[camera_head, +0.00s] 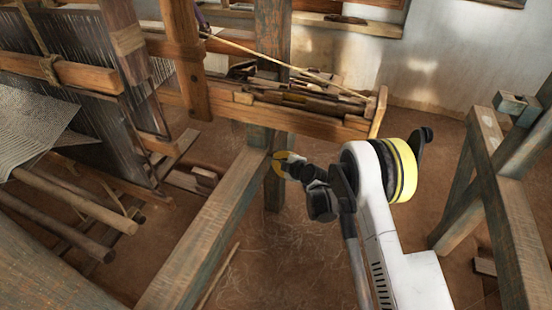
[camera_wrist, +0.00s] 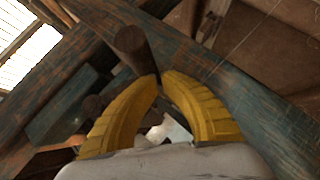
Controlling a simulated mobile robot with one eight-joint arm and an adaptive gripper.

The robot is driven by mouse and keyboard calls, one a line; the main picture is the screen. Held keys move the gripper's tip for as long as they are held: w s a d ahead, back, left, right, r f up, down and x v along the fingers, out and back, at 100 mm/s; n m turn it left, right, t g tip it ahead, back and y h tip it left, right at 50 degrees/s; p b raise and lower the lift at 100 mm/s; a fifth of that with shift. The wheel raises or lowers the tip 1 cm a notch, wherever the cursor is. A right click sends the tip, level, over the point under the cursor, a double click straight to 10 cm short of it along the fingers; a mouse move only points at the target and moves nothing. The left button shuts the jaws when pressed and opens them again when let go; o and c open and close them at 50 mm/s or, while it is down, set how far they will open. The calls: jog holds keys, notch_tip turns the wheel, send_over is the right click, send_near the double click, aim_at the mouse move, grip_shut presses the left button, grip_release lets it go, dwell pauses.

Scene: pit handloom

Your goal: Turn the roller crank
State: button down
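My gripper (camera_head: 278,163) is at the loom's blue-grey post, near where a long beam meets it. In the wrist view, my gripper (camera_wrist: 160,76) has its two yellow fingers curved inward, and their tips meet or nearly meet. A dark brown round peg (camera_wrist: 132,42) stands just beyond the tips, tilted up and left in the picture. It may be the roller crank's handle; its lower end is hidden at the fingertips. I see nothing clearly held between the fingers. I cannot tell whether they touch the peg. The crank cannot be made out in the head view.
A wooden tray (camera_head: 318,122) of sticks and tools sits above and behind my gripper. The long beam (camera_head: 207,240) runs toward the front left. Warp threads (camera_head: 75,45) and woven cloth (camera_head: 35,130) are at left. Another wooden frame (camera_head: 505,205) stands at right. Earth floor lies between.

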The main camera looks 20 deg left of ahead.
jog(key=shift+w+d+f, duration=0.1)
jog(key=shift+w+f, duration=0.45)
jog(key=shift+w, duration=0.2)
